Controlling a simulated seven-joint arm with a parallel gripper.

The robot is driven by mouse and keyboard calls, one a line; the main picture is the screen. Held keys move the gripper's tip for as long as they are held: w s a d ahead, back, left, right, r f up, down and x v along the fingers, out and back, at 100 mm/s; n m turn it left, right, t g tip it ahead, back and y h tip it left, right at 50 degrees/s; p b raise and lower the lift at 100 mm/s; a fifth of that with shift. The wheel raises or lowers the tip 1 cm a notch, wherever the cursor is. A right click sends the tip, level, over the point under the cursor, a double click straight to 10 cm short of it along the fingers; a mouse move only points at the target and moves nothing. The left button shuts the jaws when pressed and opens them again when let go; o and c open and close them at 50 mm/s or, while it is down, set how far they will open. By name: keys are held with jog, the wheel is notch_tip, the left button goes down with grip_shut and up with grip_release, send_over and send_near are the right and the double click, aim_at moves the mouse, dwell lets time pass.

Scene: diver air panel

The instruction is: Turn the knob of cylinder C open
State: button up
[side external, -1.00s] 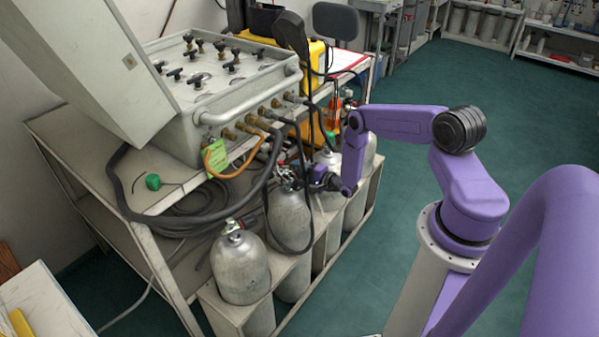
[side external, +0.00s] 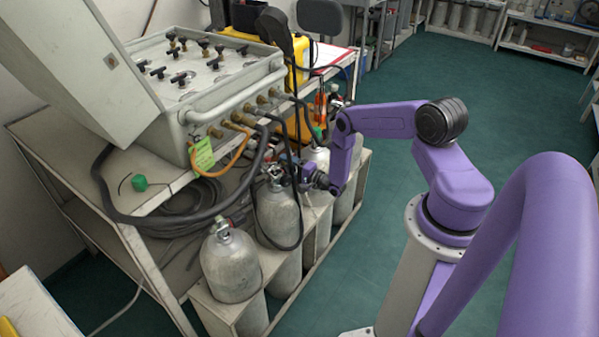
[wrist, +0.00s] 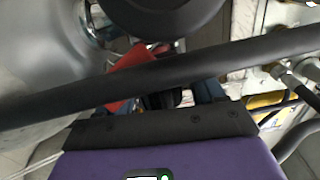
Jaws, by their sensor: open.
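Several grey cylinders stand in a row below the bench in the side view; no letters are readable, so I cannot tell which is C. My gripper (side external: 304,174) is at the valve of the second cylinder from the front (side external: 278,215). Its fingers are small and partly covered by hoses there; contact with the valve cannot be made out. In the wrist view my gripper (wrist: 160,97) is open, its fingers partly hidden behind a thick black hose (wrist: 200,68). A red part (wrist: 128,72), perhaps a knob, shows just beyond the fingers, partly covered by the hose. A grey cylinder (wrist: 40,55) fills the left.
The air panel (side external: 205,80) with several black knobs sits on the bench above. Black hoses (side external: 110,195) and an orange hose (side external: 235,158) hang from it near the cylinders. The front cylinder (side external: 232,268) stands clear of my gripper. The green floor (side external: 450,110) at right is open.

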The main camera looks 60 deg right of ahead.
jog(key=s, duration=1.7)
jog(key=shift+r, duration=0.15)
jog(key=shift+s+d, duration=0.1)
jog(key=w+d+f+n+g+h, duration=0.1)
jog(key=w+d+f+g+h, duration=0.1)
jog(key=w+d+f+g, duration=0.3)
jog(key=w+d+f+n+g+h, duration=0.1)
jog(key=w+d+f+g, duration=0.2)
jog(key=d+g, duration=0.35)
jog(key=w+a+r+m+g+y, duration=0.3)
jog(key=w+a+r+y, duration=0.15)
jog(key=r, duration=0.35)
jog(key=w+a+r+m+g+y, duration=0.25)
jog(key=a+r, duration=0.25)
jog(key=r, duration=0.3)
jog(key=shift+x, duration=3.55)
jog(key=shift+w+d, duration=0.15)
jog(key=shift+d, duration=0.05)
